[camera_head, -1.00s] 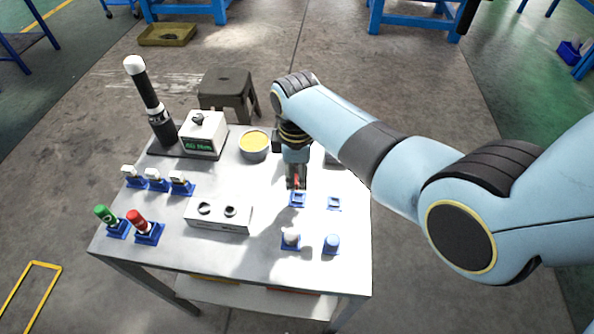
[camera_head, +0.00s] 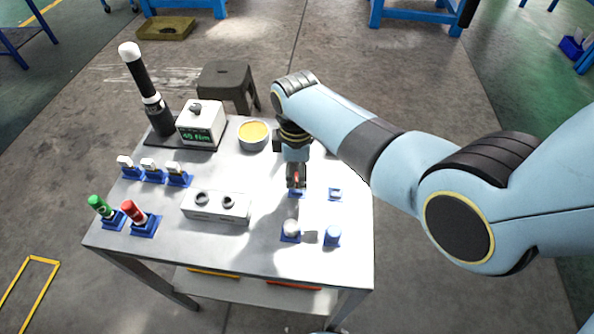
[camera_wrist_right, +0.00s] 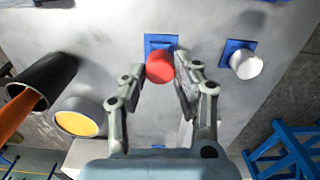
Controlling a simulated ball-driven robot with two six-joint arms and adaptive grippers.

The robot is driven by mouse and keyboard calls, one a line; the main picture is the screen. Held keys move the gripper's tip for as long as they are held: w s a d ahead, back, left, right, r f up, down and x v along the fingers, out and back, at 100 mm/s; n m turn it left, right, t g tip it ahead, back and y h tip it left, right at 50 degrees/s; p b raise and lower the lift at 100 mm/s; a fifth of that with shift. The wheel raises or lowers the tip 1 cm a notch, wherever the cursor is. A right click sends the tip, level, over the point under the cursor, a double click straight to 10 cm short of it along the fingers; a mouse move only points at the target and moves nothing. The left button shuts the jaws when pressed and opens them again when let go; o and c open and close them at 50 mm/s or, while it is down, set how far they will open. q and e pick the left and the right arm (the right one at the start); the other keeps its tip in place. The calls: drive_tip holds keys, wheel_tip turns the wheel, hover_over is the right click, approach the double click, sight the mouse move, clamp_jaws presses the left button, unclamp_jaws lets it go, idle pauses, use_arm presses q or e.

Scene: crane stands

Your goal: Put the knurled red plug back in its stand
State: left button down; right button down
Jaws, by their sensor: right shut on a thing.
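My right gripper (camera_head: 296,181) is shut on the knurled red plug (camera_wrist_right: 160,66), which shows between its two fingers in the wrist view. A little red of it shows between the fingers in the head view. The plug is over or at a small blue stand (camera_wrist_right: 160,42). That stand also shows just below the fingertips in the head view (camera_head: 297,193). Fingers and plug hide part of it, and I cannot tell whether the plug touches it. My left gripper is not in view.
Right of that stand is another blue stand (camera_head: 335,194). A grey box (camera_head: 216,208) lies to the left, and a bowl with yellow contents (camera_head: 254,134) behind.

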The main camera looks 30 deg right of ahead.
sight(297, 176)
drive_tip(key=shift+f+b, duration=0.6)
drive_tip(key=shift+f, duration=0.3)
drive_tip(key=c, duration=0.9)
unclamp_jaws()
drive_tip(key=shift+r, duration=0.1)
wheel_tip(297, 176, up, 5)
drive_tip(key=p, duration=0.5)
drive_tip(key=shift+p, duration=0.4)
wheel_tip(297, 176, up, 12)
